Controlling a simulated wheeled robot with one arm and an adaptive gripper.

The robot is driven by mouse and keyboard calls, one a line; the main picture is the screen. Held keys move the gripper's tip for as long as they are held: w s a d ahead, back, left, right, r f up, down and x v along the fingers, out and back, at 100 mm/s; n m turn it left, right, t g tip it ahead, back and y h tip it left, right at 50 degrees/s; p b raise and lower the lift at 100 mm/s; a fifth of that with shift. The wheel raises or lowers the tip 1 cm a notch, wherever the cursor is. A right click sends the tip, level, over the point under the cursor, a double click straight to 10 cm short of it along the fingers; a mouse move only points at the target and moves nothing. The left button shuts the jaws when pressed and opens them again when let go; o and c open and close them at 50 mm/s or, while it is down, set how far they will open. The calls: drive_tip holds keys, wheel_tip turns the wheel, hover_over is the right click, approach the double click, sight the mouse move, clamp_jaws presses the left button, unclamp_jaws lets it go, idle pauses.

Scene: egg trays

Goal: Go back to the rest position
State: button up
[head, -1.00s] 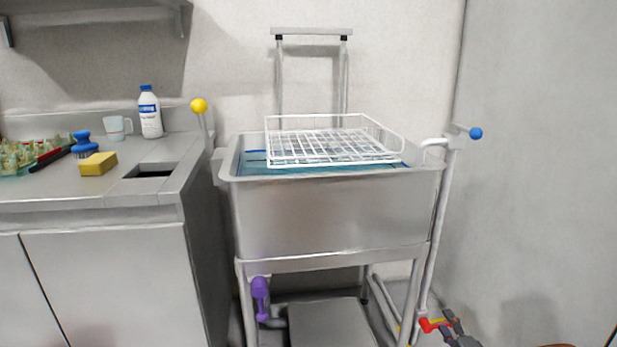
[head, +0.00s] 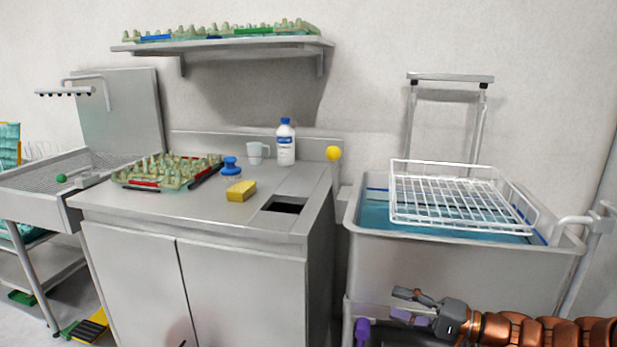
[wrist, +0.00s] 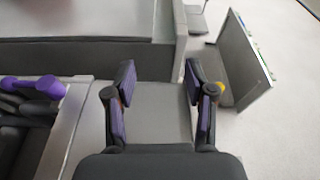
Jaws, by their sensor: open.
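My gripper (head: 408,302) is at the lower right of the head view, in front of the steel sink basin (head: 450,270), at the end of my copper-coloured arm. Its fingers are apart and nothing is between them. In the wrist view, my gripper (wrist: 160,90) shows two dark fingers with purple pads, spread wide over a grey surface. No object touches the fingers.
A white wire basket (head: 460,205) rests on the basin. The steel counter (head: 220,215) holds an egg tray (head: 165,175), sponge (head: 241,190), brush (head: 230,165), mug (head: 258,153) and bottle (head: 286,145). A purple handle (head: 362,330) stands beside the basin's legs.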

drive_tip(key=s+a+r+n+g+h+p, duration=0.25)
drive_tip(key=s+a+g, duration=0.2)
drive_tip(key=s, duration=0.25)
drive_tip(key=s+a+r+n+g+h+p, duration=0.1)
drive_tip(key=s+a+r+n+g+p, duration=0.15)
drive_tip(key=s+a+r+p, duration=0.35)
drive_tip(key=s+a+r+n+g+h+p, duration=0.1)
drive_tip(key=s+a+g+h, duration=0.1)
drive_tip(key=s+a+g, duration=0.35)
drive_tip(key=s+d+r+t+h+p, duration=0.1)
drive_tip(key=s+d+r+h+p, duration=0.2)
drive_tip(key=s+d, duration=0.4)
drive_tip(key=s+d+r+h+p, duration=0.4)
drive_tip(key=s+d+h+p, duration=0.2)
drive_tip(key=s+h, duration=0.1)
drive_tip(key=shift+s+d+m+t, duration=0.35)
drive_tip(key=shift+s+d+m, duration=0.05)
drive_tip(key=shift+r, duration=0.1)
